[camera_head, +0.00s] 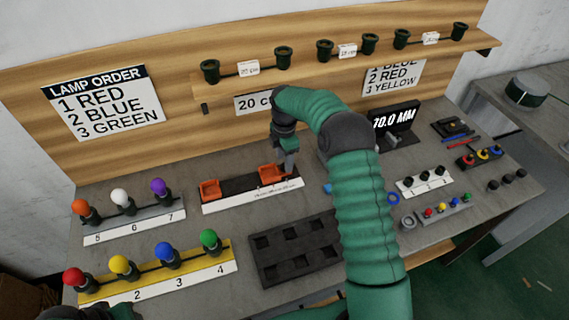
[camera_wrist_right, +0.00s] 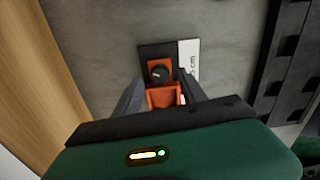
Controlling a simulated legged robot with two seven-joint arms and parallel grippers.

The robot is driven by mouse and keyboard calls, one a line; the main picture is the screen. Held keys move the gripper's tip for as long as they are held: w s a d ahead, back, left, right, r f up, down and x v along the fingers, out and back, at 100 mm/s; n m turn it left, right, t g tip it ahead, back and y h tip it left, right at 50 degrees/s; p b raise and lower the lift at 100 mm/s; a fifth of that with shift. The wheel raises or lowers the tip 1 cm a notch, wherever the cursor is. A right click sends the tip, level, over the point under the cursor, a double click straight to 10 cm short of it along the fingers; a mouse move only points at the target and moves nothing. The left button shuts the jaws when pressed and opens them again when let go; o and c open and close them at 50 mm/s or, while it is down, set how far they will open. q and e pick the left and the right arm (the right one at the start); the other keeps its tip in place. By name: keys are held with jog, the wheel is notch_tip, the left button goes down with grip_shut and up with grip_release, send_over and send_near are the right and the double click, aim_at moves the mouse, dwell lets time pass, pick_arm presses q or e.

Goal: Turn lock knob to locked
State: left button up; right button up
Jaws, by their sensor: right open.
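A black lock knob (camera_wrist_right: 159,73) sits on an orange part on a dark base in the right wrist view. An orange open-topped block (camera_wrist_right: 164,96) is just below it in that view. In the head view two orange blocks stand on a dark strip (camera_head: 238,184) with a white label edge, and the knob is too small or hidden to make out. My right gripper (camera_head: 287,162) is over the right orange block (camera_head: 270,172). In the wrist view its open fingers (camera_wrist_right: 160,90) lie either side of the orange part, with the knob between or just beyond their tips.
A black tray with recesses (camera_head: 295,250) lies in front of the strip. A wooden back board (camera_head: 190,120) with a shelf of dark cups rises behind. A display (camera_head: 395,120) stands at right.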

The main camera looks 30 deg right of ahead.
jog(key=shift+f, duration=0.9)
jog(key=shift+d+f, duration=0.15)
jog(key=shift+d, duration=0.05)
jog(key=shift+c, duration=1.2)
jog(key=shift+a, duration=0.1)
grip_shut()
